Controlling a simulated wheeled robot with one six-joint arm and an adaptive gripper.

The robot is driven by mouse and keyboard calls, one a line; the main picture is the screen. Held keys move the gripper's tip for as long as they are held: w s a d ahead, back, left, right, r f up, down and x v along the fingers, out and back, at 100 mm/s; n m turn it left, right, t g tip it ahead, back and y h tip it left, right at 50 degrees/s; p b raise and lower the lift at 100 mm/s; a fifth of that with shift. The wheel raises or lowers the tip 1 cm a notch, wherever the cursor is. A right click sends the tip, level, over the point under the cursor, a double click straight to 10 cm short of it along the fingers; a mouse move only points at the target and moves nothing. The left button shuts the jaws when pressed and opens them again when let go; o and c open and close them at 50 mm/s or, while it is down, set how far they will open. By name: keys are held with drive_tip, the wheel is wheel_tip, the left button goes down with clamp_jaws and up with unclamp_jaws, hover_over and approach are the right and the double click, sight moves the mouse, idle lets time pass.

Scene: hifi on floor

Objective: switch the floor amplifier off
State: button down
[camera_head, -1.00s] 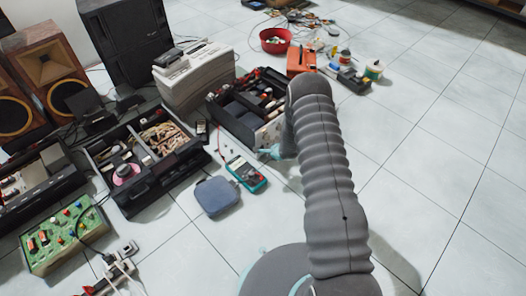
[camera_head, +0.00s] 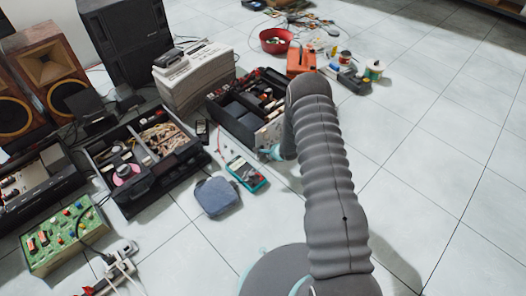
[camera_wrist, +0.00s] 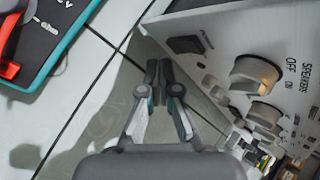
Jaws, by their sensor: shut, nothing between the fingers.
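The floor amplifier (camera_head: 268,133) is an open-topped dark box with a pale front panel, standing on the tiles near the middle of the head view. In the wrist view its silver panel (camera_wrist: 225,35) carries a black rectangular switch (camera_wrist: 187,45) and round knobs, with the words OFF, SPEAKERS and ON beside the large knob (camera_wrist: 254,76). My gripper (camera_wrist: 160,72) is shut and empty, left of and slightly below the black switch in the picture, and looks apart from it. In the head view my gripper (camera_head: 268,153) is low before the panel, partly hidden by my arm.
A teal-edged multimeter (camera_head: 246,174) lies close to the left of my gripper, with a blue-grey pouch (camera_head: 217,196) beside it. A second open unit (camera_head: 145,160) stands further left. The tiles on the right are clear.

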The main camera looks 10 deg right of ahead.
drive_tip(key=shift+w+a, duration=0.15)
drive_tip(key=shift+w+a, duration=0.15)
idle(0.4)
drive_tip(key=shift+w+a+f, duration=0.1)
drive_tip(key=shift+w+a, duration=0.05)
drive_tip(key=shift+w, duration=0.1)
idle(0.6)
drive_tip(key=shift+s, duration=0.1)
drive_tip(key=shift+s+d+p, duration=0.3)
drive_tip(key=shift+s+d, duration=0.15)
drive_tip(key=shift+s, duration=0.05)
idle(0.4)
drive_tip(key=shift+s+d+r+p, duration=0.25)
drive_tip(key=shift+s+d+p, duration=0.15)
drive_tip(key=shift+s+d, duration=0.5)
drive_tip(key=shift+s+d+r+p, duration=0.2)
drive_tip(key=shift+s+d+p, duration=0.3)
drive_tip(key=shift+s, duration=0.6)
drive_tip(key=shift+d, duration=0.1)
